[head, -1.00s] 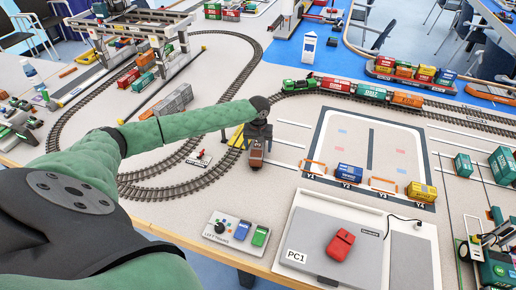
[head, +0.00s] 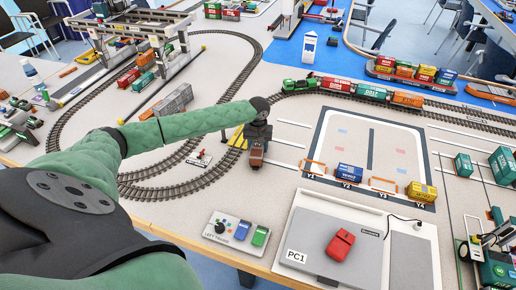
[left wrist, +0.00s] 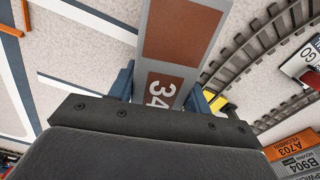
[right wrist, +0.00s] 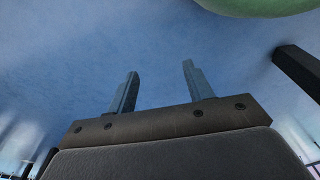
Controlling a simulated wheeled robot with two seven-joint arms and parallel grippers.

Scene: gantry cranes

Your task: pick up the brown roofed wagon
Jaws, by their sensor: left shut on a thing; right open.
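The brown roofed wagon (head: 257,154) is under my left gripper (head: 258,138) in the head view, beside the yellow-striped track piece. My left gripper is shut on it, and the gripper hides its far part. In the left wrist view the wagon (left wrist: 182,30) shows brown panels, a grey frame and white digits, between the two fingers (left wrist: 160,88). I cannot tell whether it is clear of the table. My right gripper (right wrist: 160,88) is open and empty in the right wrist view, over a plain blue surface; it is not in the head view.
A curved track (head: 170,185) runs left of the wagon. A small red and white stop (head: 199,158) stands beside it. A green locomotive (head: 300,85) with loaded wagons is behind.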

